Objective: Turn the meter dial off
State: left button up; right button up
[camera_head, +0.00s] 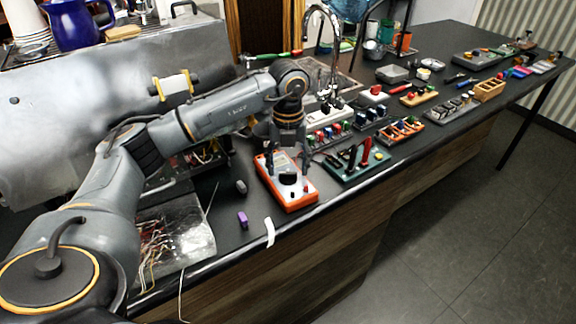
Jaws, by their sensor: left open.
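The orange and white multimeter (300,198) lies on the dark counter near its front edge. Its black round meter dial (288,178) sits in the middle of its face; the dial's setting is too small to read. My left gripper (289,168) is open and points down over the upper part of the meter, with its fingers around or just above the dial area. I cannot tell whether the fingers touch the dial. My right gripper is not in view.
A green tray with tools (352,164) stands right of the meter. A purple block (243,219), a small grey object (241,186) and a white strip (269,232) lie to its left. A metal plate with loose wires (190,215) lies under my left arm. Several trays fill the counter behind.

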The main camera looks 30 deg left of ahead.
pick_arm(q)
notch_tip(320, 180, up, 12)
jog(key=shift+f, duration=0.2)
dwell(0.6)
